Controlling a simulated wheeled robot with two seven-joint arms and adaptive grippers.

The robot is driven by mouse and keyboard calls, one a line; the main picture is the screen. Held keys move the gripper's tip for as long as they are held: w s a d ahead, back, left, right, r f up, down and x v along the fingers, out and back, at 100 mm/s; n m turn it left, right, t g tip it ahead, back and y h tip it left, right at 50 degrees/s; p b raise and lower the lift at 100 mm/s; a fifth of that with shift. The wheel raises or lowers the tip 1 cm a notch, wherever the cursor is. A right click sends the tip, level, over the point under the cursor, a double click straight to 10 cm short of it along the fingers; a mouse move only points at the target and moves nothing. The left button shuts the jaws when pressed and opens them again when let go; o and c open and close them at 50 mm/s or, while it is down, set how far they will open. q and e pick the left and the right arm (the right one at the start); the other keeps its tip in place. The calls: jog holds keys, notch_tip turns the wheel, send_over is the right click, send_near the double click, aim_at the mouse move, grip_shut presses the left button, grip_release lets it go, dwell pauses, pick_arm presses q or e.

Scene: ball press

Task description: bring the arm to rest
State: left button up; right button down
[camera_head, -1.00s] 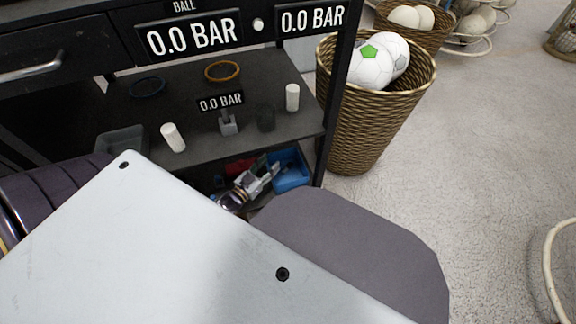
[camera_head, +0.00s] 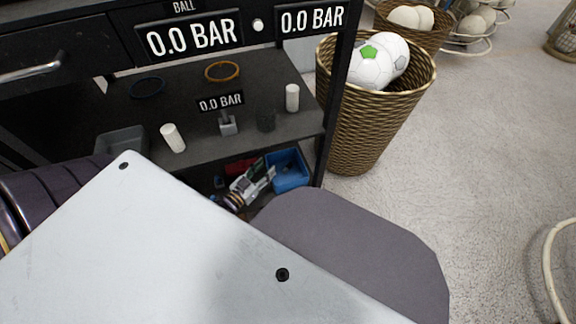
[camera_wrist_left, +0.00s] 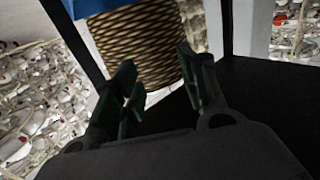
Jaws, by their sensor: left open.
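A woven basket (camera_wrist_left: 140,40) lies beyond the fingers there. My right gripper is not in view.
A dark shelf unit (camera_head: 255,75) holds white cylinders (camera_head: 292,98), rings and pressure labels. A blue bin (camera_head: 290,172) sits below it. A woven basket (camera_head: 365,130) with balls (camera_head: 370,68) stands to the right. Pale floor (camera_head: 480,170) is open further right.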

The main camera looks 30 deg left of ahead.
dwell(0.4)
